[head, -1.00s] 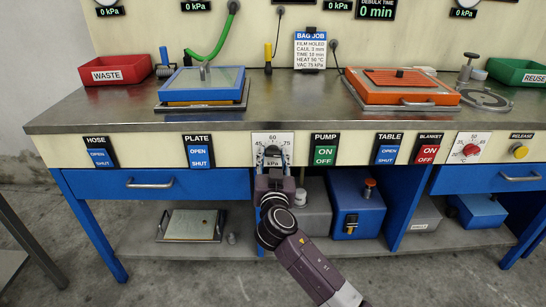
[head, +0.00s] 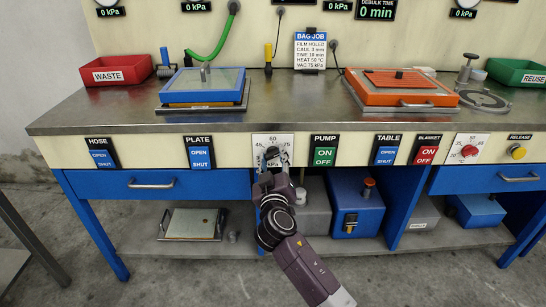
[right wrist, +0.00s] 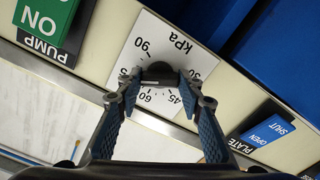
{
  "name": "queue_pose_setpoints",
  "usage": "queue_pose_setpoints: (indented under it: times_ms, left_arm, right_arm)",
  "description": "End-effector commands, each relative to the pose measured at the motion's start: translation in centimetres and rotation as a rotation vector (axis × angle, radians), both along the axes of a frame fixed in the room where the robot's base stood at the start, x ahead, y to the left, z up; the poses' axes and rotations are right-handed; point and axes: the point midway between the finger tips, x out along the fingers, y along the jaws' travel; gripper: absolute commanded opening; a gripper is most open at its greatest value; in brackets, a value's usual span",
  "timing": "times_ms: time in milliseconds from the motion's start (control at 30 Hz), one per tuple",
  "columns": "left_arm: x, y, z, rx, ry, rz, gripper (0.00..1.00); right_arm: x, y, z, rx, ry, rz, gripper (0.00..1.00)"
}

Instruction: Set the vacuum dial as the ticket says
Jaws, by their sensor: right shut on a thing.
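The job ticket (head: 310,51) hangs on the back panel and reads VAC 75 kPa. The vacuum dial's white kPa plate (head: 258,142) is on the bench front between the PLATE and PUMP switches. My right gripper (head: 274,160) reaches the dial from below, shut on its black knob. In the right wrist view the knob (right wrist: 160,73) sits between the two blue-grey fingers, with 90, 60 and 45 readable around it. The fingers partly hide the scale, and I cannot tell exactly where the knob points. My left gripper is not in view.
The PUMP switch (head: 324,150) and PLATE switch (head: 200,152) flank the dial closely. A blue drawer (head: 205,184) lies below left.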

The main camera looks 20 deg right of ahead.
Motion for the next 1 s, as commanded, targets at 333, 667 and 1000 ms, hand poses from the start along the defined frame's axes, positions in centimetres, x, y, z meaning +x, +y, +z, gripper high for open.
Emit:
queue_pose_setpoints:
  times_ms: [333, 667, 1000]
  left_arm:
    - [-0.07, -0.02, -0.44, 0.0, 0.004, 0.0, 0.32]
    - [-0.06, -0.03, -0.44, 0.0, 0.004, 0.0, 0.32]
    - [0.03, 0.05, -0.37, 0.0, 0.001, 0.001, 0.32]
  right_arm:
    - [0.01, 0.0, 0.1, -0.031, 0.007, 0.0, 0.1]
    - [0.01, 0.01, 0.09, -0.03, 0.007, 0.001, 0.48]
    - [-0.1, 0.04, 0.0, -0.03, 0.008, 0.0, 0.52]
